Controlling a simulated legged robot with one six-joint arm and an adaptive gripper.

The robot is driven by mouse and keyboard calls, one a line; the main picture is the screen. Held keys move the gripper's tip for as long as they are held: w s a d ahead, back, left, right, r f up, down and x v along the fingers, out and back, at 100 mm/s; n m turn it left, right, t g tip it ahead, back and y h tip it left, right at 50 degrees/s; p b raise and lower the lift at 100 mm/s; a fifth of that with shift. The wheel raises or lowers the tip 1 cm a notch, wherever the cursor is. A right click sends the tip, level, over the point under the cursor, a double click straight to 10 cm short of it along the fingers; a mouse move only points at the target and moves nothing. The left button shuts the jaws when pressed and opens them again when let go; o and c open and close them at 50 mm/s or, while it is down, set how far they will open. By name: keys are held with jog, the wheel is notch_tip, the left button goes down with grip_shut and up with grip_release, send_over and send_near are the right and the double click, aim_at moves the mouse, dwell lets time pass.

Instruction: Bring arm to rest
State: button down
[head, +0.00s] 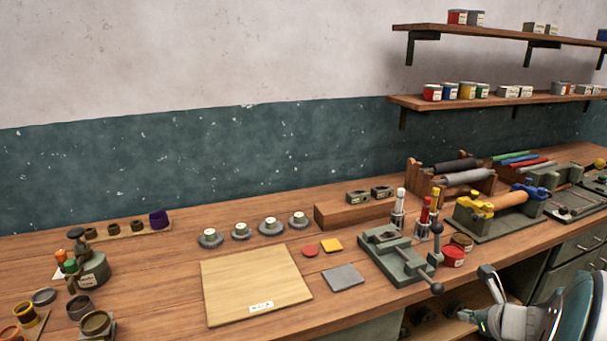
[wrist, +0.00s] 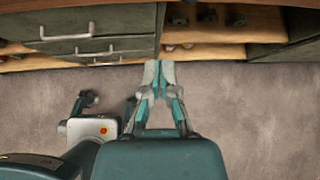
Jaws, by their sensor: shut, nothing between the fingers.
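My gripper (wrist: 158,75) shows in the wrist view, its two teal and grey fingers drawn together at the tips with nothing between them. It is over the grey floor (wrist: 250,110), its tips close to the cabinet's lower edge in the picture. In the head view, part of my arm shows at the bottom right, in front of the workbench (head: 150,290).
Drawers with handles (wrist: 95,45) and an open wooden shelf (wrist: 225,22) lie beyond the fingertips. Floor to the right in the wrist view is clear.

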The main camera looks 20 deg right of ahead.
jog(key=a+r+n+g+y, duration=0.1)
jog(key=a+r+n+g, duration=0.15)
jog(key=a+n, duration=0.75)
jog(key=a+r+n+g+y, duration=0.1)
jog(key=a+r+n+y, duration=0.15)
jog(key=a+n, duration=0.75)
jog(key=s+a+r+n+h, duration=0.3)
jog(key=s+a+n, duration=0.5)
jog(key=n, duration=0.6)
jog(key=a, duration=0.2)
jog(key=shift+s+a+r+n+g, duration=0.3)
jog(key=shift+s+r+n+g, duration=0.05)
jog(key=shift+r+n, duration=0.05)
jog(key=shift+d, duration=0.1)
